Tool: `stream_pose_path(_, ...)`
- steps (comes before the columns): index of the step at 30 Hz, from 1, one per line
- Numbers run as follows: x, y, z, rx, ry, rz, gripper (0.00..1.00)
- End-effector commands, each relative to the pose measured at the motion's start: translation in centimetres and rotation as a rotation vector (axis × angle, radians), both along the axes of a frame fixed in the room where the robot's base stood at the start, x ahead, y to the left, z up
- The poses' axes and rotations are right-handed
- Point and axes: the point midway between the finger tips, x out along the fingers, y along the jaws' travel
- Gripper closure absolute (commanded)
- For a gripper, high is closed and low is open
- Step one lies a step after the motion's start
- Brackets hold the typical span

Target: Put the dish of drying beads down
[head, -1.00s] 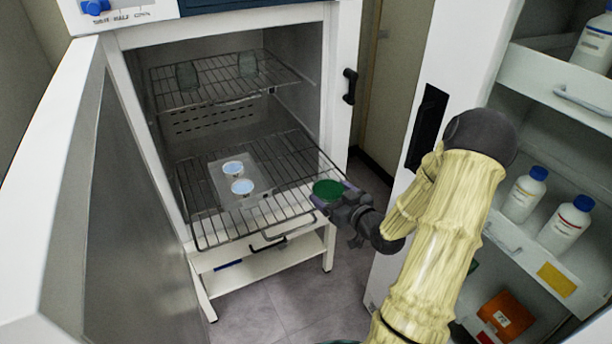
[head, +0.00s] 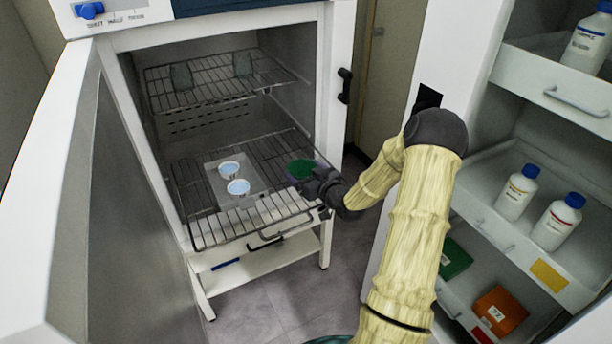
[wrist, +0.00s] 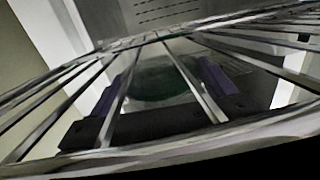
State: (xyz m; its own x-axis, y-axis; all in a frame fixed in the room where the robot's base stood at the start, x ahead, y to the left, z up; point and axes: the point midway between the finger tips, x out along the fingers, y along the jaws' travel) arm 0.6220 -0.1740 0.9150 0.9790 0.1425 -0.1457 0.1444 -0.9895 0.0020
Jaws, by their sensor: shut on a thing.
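The dish of drying beads (head: 301,168) is a small round dish with green contents. It is over the right part of the pulled-out lower wire shelf (head: 215,236) in the head view. My gripper (head: 306,172) is shut on it from the right front. In the wrist view the green dish (wrist: 160,84) sits between the purple fingers of my gripper (wrist: 162,88), seen through the shelf bars (wrist: 190,75). I cannot tell whether the dish touches the shelf.
The open chamber door (head: 130,220) is at the left. A cabinet with bottles (head: 517,193) stands at the right.

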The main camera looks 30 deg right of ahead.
Motion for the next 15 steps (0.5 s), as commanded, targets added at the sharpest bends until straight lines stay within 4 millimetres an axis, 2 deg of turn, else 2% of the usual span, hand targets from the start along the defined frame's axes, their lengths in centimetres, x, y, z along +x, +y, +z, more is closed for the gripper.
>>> stream_pose_path(1,-0.29,-0.13,-0.99,0.006,0.008,-0.003,0.42)
stream_pose_path(3,-0.31,-0.11,-1.42,0.004,0.007,-0.002,0.42)
stream_pose_path(15,-0.32,-0.09,-1.92,0.001,0.004,-0.001,0.42)
